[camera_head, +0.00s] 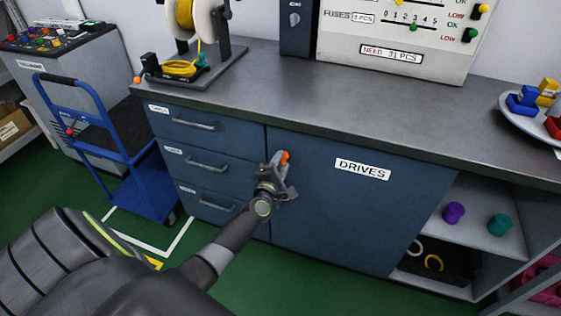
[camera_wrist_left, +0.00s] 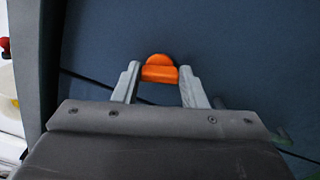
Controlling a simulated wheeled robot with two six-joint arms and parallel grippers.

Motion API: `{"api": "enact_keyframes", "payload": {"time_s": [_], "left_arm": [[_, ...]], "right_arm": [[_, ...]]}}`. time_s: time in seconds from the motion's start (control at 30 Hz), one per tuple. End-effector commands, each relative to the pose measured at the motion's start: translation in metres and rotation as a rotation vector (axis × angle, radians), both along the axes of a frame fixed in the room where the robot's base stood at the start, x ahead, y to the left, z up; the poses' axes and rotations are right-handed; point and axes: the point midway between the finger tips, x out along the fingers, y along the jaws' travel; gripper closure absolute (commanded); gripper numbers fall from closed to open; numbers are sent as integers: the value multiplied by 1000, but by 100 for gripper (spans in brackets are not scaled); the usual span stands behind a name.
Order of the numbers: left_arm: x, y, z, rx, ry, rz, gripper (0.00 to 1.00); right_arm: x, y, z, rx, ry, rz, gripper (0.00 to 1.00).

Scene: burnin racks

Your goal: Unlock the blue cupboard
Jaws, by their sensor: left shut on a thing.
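The blue cupboard door (camera_head: 335,215) is closed and carries a white label reading DRIVES (camera_head: 362,169). An orange knob or key (camera_head: 285,156) sits at the door's upper left edge. My left gripper (camera_head: 279,172) is at this orange piece, with its arm coming in from the lower left. In the left wrist view the orange piece (camera_wrist_left: 159,68) lies between the two fingertips of my left gripper (camera_wrist_left: 158,80), which is shut on it. The lock behind the piece is hidden. My right gripper is in neither view.
Three blue drawers with handles (camera_head: 207,166) are left of the door. The grey worktop (camera_head: 300,92) above holds a yellow spool stand (camera_head: 189,30) and a test panel (camera_head: 405,40). A blue trolley (camera_head: 140,185) stands at the left. Open shelves (camera_head: 475,225) are at the right.

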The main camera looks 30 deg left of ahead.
Motion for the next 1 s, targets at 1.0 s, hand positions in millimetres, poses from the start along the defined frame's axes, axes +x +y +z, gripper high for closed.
{"api": "enact_keyframes", "payload": {"time_s": [1.0], "left_arm": [[0,-1,-2,386,94,0,85]], "right_arm": [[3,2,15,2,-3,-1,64]]}}
